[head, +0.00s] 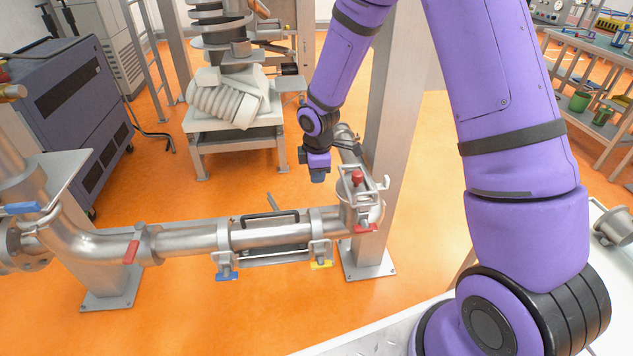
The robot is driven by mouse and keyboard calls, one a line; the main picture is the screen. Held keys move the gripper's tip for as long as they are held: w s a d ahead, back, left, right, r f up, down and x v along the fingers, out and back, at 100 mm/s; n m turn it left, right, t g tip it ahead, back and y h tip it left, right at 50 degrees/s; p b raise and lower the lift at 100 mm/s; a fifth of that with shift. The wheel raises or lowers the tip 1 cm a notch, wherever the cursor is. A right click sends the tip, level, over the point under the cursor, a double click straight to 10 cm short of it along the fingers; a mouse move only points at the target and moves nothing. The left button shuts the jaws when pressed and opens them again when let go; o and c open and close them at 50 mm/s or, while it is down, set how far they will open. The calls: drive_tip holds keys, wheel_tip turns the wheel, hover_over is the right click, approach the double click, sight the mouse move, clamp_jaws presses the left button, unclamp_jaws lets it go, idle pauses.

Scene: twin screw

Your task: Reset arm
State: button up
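My purple arm rises from the lower right of the head view, bends out of the top of the picture and comes down again near the middle.
A steel pipe (190,240) runs across the front, with red (131,251), blue (227,275) and yellow (320,264) handles. A grey post (392,130) stands right of my gripper. A screw machine on a stand (235,143) is behind. Orange floor is open between them.

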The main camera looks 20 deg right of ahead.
drive_tip(key=shift+r, duration=0.4)
drive_tip(key=s+d+r+m+t, duration=0.1)
drive_tip(key=s+d+r+m, duration=0.15)
drive_tip(key=r, duration=0.45)
drive_tip(key=s+d+r+m+h, duration=0.15)
drive_tip(key=s+r, duration=0.25)
drive_tip(key=r, duration=0.4)
drive_tip(key=s+d+r+m+t+y, duration=0.1)
drive_tip(key=s+r+m, duration=0.2)
drive_tip(key=r, duration=0.4)
drive_tip(key=s+d+r+m+t, duration=0.1)
drive_tip(key=s+r+m, duration=0.3)
drive_tip(key=s, duration=0.6)
drive_tip(key=s+d+r+m, duration=0.1)
drive_tip(key=s+r+m, duration=0.3)
drive_tip(key=s+r, duration=0.3)
drive_tip(key=s, duration=0.4)
drive_tip(key=shift+s+m+t, duration=0.25)
drive_tip(key=shift+m+t, duration=0.15)
